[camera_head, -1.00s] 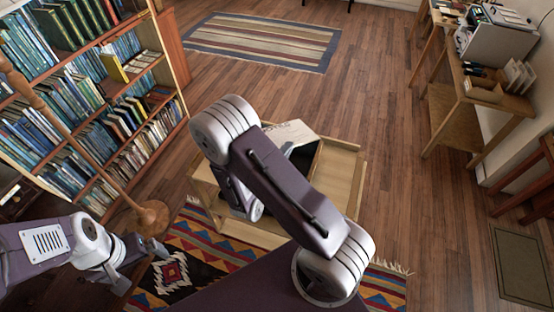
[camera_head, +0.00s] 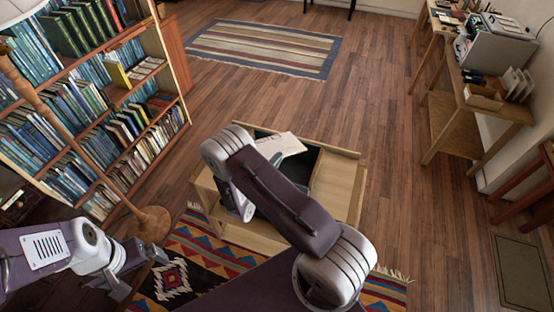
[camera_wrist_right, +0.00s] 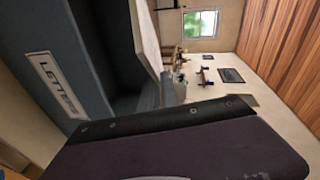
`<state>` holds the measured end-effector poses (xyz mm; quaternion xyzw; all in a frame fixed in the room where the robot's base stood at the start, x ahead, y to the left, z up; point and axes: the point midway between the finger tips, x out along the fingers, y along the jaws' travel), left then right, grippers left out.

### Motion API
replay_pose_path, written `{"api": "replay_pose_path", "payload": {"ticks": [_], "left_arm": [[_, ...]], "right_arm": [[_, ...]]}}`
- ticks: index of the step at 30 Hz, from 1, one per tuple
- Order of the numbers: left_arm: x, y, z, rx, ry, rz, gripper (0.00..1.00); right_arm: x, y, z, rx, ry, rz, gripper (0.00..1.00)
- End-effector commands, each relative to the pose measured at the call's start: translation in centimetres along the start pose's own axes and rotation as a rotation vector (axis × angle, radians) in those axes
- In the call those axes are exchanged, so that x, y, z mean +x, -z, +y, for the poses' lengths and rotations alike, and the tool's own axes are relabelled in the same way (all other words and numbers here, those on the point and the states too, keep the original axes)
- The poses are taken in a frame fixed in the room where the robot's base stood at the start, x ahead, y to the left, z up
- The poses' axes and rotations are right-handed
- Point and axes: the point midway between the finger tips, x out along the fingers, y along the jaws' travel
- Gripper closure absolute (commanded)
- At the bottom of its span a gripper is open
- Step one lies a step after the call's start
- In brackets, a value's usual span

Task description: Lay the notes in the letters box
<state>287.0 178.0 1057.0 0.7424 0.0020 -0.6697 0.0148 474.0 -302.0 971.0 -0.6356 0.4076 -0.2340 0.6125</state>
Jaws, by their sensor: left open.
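The notes (camera_head: 281,146) are a pale sheet over the dark letters box (camera_head: 306,163), which sits on a low wooden table. In the right wrist view the box wall (camera_wrist_right: 40,45) carries a LETTERS label. The notes (camera_wrist_right: 148,40) stand beside its dark opening there. My right gripper (camera_wrist_right: 172,88) shows as grey fingers at the lower end of the notes, shut on them; my arm hides it in the head view. I cannot tell whether the notes touch the box. My left gripper (camera_head: 140,272) is open and empty, left of the table.
The low table (camera_head: 338,185) has bare wood right of the box. A patterned rug (camera_head: 195,250) lies under it. A bookcase (camera_head: 90,110) and a lamp base (camera_head: 148,224) stand left. A desk (camera_head: 480,110) stands along the right wall. The floor between is clear.

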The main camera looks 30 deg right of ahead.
Motion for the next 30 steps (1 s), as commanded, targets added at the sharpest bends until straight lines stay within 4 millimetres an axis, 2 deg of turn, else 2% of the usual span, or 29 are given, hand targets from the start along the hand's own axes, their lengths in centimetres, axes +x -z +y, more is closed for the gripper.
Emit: {"api": "replay_pose_path", "payload": {"ticks": [11,14,23,26,28,30], "left_arm": [[1.0,-0.1,0.0,0.000,0.000,0.000,0.02],[0.8,-0.1,0.0,0.000,0.000,0.000,0.02],[0.8,-0.1,0.0,0.000,0.000,0.000,0.02],[0.2,0.0,0.0,0.000,0.000,0.000,0.02],[-0.7,0.1,0.0,0.000,0.000,0.000,0.02],[0.3,0.0,0.0,0.000,0.000,0.000,0.02]], "right_arm": [[0.2,-0.2,1.2,0.000,0.000,0.000,1.00],[0.2,-0.1,1.1,0.000,0.000,0.000,0.73],[0.2,-0.1,1.0,0.000,0.000,0.000,0.73],[0.1,0.0,0.3,0.000,0.000,0.000,0.73],[-0.1,0.1,-0.8,0.001,0.000,0.000,0.73],[-1.4,-0.2,0.1,-0.002,0.000,-0.005,0.73]]}}
